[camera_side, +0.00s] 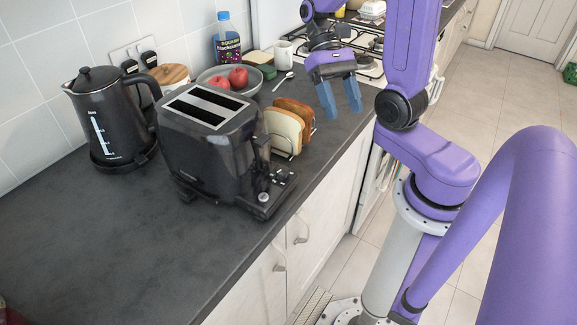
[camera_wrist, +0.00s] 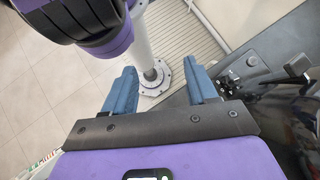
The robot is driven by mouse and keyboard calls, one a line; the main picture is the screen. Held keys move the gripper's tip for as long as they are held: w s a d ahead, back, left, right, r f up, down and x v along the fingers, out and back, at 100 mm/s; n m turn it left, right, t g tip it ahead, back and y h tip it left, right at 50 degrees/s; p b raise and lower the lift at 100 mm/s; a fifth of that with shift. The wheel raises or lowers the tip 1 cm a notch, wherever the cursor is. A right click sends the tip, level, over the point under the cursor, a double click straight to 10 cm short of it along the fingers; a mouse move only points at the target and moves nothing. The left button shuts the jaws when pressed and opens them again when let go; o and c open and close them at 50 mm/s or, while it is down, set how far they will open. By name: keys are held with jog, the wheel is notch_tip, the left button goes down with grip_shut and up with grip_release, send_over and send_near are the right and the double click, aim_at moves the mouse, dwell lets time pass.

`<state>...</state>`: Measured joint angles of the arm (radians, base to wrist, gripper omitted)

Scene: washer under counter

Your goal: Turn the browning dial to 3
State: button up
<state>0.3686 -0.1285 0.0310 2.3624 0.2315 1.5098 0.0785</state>
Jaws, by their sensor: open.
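A black two-slot toaster (camera_side: 210,140) stands on the dark counter. A small silver dial (camera_side: 263,197) shows at the lower front of the toaster, beside the black lever parts; its setting is too small to read. My gripper (camera_side: 341,105) is open and empty, with blue fingers pointing down, above the counter's front edge, behind and to the right of the toaster and apart from it. In the wrist view my gripper (camera_wrist: 162,85) has its two fingers wide apart, and part of the toaster (camera_wrist: 300,100) shows at the right edge.
A toast rack (camera_side: 292,153) with bread slices stands right beside the toaster. A bowl of red fruit (camera_side: 238,78), a bottle (camera_side: 228,40) and a white mug (camera_side: 284,52) stand behind. A black kettle (camera_side: 108,115) is at left. The front-left counter (camera_side: 110,240) is clear.

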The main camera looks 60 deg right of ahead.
jog(key=d+m+t+y, duration=0.1)
jog(key=m+y, duration=0.4)
jog(key=m, duration=0.1)
jog(key=m+t+y, duration=0.6)
jog(key=m+t, duration=0.6)
jog(key=t, duration=0.2)
send_near(289, 173)
jog(key=x, duration=0.9)
jog(key=shift+w+a+r, duration=0.15)
jog(key=shift+w+r, duration=0.25)
jog(key=shift+w, duration=0.1)
jog(key=c, duration=1.1)
